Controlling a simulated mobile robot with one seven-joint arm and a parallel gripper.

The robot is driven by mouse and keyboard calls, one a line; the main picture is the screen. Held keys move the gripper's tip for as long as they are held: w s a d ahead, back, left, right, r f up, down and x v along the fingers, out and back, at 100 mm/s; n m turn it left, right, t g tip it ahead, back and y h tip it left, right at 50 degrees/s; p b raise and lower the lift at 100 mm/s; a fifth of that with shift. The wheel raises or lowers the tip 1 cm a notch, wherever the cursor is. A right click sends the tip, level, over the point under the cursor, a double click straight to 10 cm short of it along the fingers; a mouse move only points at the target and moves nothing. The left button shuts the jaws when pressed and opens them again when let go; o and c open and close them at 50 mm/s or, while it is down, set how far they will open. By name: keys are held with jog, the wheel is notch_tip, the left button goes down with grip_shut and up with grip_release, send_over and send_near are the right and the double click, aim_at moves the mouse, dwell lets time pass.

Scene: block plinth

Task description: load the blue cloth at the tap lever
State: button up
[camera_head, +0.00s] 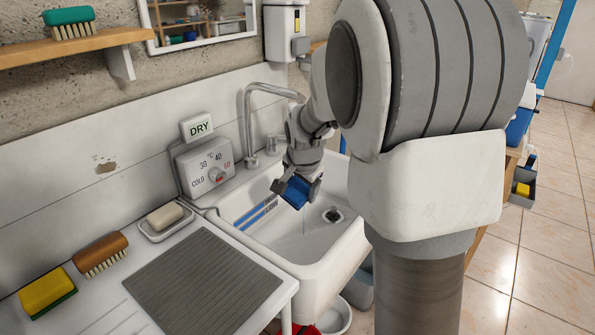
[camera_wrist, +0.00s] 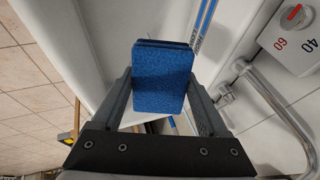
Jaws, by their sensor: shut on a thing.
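The blue cloth (camera_head: 295,193) is a folded, textured block between the fingers of my gripper (camera_head: 298,186), held above the sink basin. In the wrist view the cloth (camera_wrist: 163,78) fills the space between both fingers of my gripper (camera_wrist: 161,88), and its folded layers show at the top. The grey tap (camera_head: 262,88) rises behind the sink, to the left of my gripper in the head view. Its base and lever area (camera_head: 268,150) are partly hidden by my wrist. In the wrist view the tap (camera_wrist: 275,95) is to the right of the cloth, apart from it.
The white sink (camera_head: 325,258) has a drain and blue-striped level marks on its wall. The counter holds a soap dish (camera_head: 166,222), brush (camera_head: 101,254), yellow sponge (camera_head: 46,291) and grey ribbed mat (camera_head: 203,281).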

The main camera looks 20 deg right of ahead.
aim_at(301, 193)
jog(key=s+r+p, duration=0.1)
jog(key=s+r, duration=0.1)
jog(key=s+a+r, duration=0.1)
jog(key=s, duration=0.1)
jog(key=shift+s+r+p, duration=0.1)
jog(key=shift+r+p, duration=0.25)
jog(key=shift+p, duration=0.05)
jog(key=shift+s+a+r, duration=0.1)
jog(key=shift+s+r, duration=0.05)
jog(key=shift+s, duration=0.15)
jog(key=shift+s, duration=0.1)
